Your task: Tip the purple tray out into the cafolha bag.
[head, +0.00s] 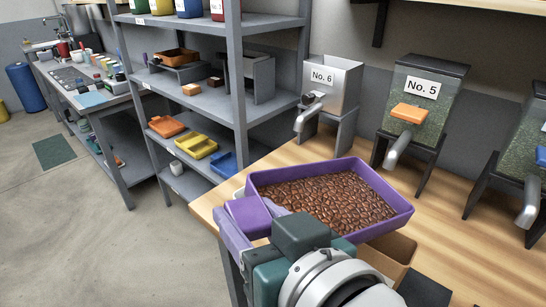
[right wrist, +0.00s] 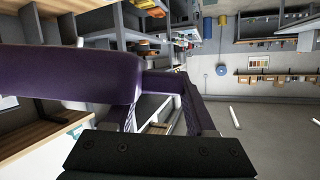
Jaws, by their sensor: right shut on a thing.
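The purple tray (head: 405,212) is full of roasted brown coffee beans. It is over the wooden bench in the head view and looks close to level. My right gripper (head: 268,222) is shut on the tray's near-left handle. I cannot make out the cafolha bag in either view. My left gripper is not in view.
Dispensers labelled No. 6 (head: 345,80) and No. 5 (head: 430,100) stand behind the tray on the wooden bench (head: 465,235). A tan box-like thing (head: 398,250) shows partly below the tray. Grey shelves (head: 215,100) with coloured bins stand at left. Floor at left is open.

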